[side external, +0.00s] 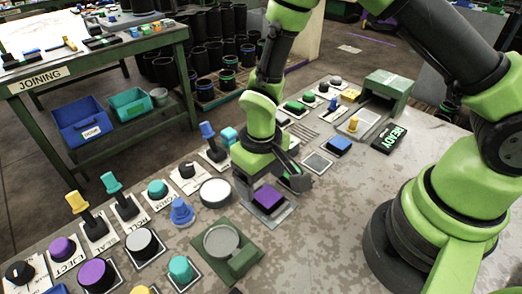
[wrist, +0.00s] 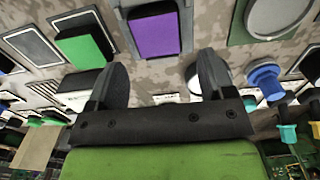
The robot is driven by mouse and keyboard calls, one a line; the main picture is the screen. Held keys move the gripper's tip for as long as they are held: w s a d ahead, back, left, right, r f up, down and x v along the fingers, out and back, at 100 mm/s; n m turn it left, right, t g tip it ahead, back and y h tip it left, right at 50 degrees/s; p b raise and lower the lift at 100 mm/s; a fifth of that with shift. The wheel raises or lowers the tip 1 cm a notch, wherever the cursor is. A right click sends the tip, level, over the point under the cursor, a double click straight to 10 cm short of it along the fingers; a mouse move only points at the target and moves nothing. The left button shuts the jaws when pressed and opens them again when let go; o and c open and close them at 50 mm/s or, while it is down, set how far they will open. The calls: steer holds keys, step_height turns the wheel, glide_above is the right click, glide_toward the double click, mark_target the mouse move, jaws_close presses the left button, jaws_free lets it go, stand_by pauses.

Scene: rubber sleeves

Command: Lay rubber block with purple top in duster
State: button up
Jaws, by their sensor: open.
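The rubber block with the purple top (side external: 269,198) sits on a grey plate on the bench, just in front of my gripper (side external: 277,184) in the side view. In the wrist view the purple block (wrist: 155,35) lies beyond the gap between my fingertips (wrist: 162,66). My gripper is open, with nothing between its fingers, low over the bench near the block. I cannot tell which place is the duster; no label with that name is readable.
A green block (wrist: 84,46) lies beside the purple one. A blue block (side external: 338,146) sits further back, near an empty framed plate (side external: 317,162). A round grey dish on a green base (side external: 240,262) stands in front. Several knobs and levers crowd the left.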

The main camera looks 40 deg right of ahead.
step_height(320, 180, up, 9)
step_height(320, 180, up, 12)
steer(key=m+t+y, duration=0.1)
steer(key=m+t, duration=0.1)
steer(key=t, duration=0.1)
glide_above(261, 191)
steer(key=s+d, duration=0.4)
steer(key=s+d+r+m+t+y, duration=0.1)
steer(key=s+d+r+m+t, duration=0.1)
steer(key=s+r, duration=0.4)
steer(key=s+d+t, duration=0.1)
steer(key=s+t, duration=0.1)
steer(key=s, duration=0.1)
steer(key=shift+s+d+r, duration=0.15)
steer(key=shift+s, duration=0.05)
